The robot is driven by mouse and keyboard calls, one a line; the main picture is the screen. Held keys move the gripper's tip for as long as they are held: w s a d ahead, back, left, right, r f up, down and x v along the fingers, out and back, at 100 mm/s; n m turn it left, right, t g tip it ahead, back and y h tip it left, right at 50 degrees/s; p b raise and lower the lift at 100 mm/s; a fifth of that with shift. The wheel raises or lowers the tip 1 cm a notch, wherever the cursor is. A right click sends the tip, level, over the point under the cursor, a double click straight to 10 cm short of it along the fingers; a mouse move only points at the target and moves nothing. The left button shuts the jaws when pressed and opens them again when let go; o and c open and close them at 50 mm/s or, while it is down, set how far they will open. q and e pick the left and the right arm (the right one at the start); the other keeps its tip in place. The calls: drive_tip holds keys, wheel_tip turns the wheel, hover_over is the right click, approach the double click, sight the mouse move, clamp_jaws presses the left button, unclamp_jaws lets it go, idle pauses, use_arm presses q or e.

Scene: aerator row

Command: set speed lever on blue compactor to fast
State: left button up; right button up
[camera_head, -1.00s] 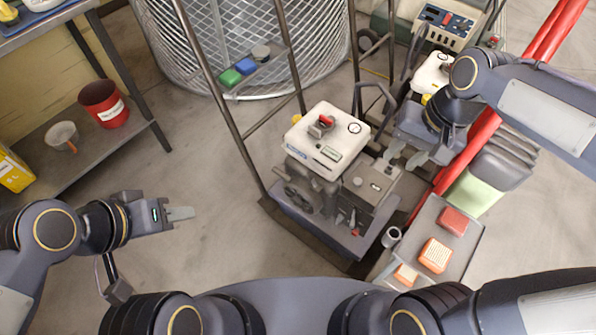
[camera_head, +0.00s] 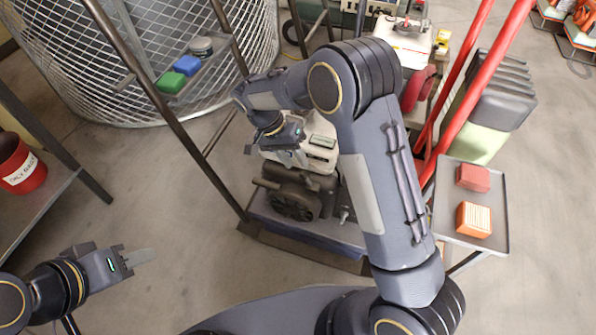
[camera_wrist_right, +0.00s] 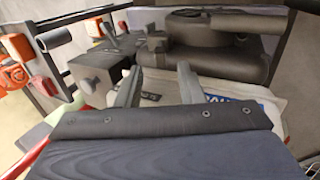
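A cream-topped machine (camera_head: 322,148) stands on a low, blue-grey wheeled base in the head view. I cannot tell whether it is the blue compactor. My right forearm and gripper (camera_head: 290,155) cover much of its top, and the red lever seen there earlier is hidden. Contact is unclear. My left gripper (camera_head: 138,258) hangs over bare floor at the lower left, its fingers seen edge-on.
A dark metal upright (camera_head: 165,105) and wire-mesh cage (camera_head: 105,65) stand left of the machine. Red bars (camera_head: 480,95) rise at the right beside a grey tray (camera_head: 487,243) with red and orange boxes. A red bucket (camera_head: 22,172) sits on a left shelf. Floor at centre left is clear.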

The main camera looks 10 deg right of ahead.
sight(301, 172)
drive_tip(key=b+x, duration=0.1)
drive_tip(key=x, duration=0.3)
clamp_jaws()
idle(0.4)
